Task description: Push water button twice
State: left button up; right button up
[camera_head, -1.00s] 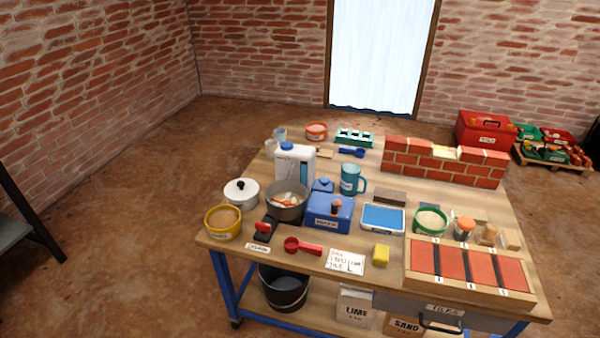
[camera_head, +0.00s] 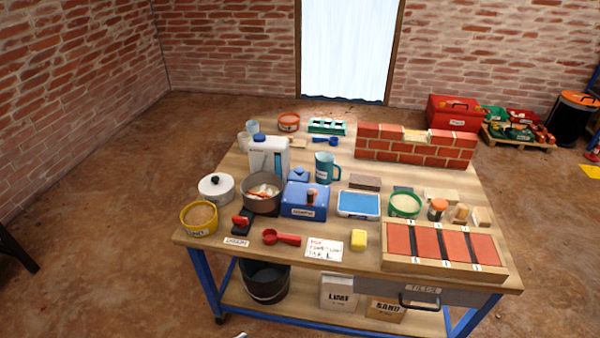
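A white and blue water container (camera_head: 269,157) with a blue cap stands at the back left of the workbench. I cannot make out a button on it. A grey pot (camera_head: 262,193) stands in front of it with pale and orange things inside. A blue box (camera_head: 304,202) with an orange and black knob stands right of the pot; its label is too small to read surely. A black device with a red top (camera_head: 241,222) sits at the front left, behind a small label. Neither gripper can be made out. A small pale sliver shows at the bottom edge, too little to identify.
The wooden workbench (camera_head: 345,257) is crowded: a yellow bowl (camera_head: 199,218), white lidded pot (camera_head: 216,188), red scoop (camera_head: 282,238), teal jug (camera_head: 326,167), blue-topped scale (camera_head: 358,204), brick wall (camera_head: 415,147) and red tile tray (camera_head: 443,247).

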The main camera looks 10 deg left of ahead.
pick_arm(q)
grip_shut()
dwell(1.5)
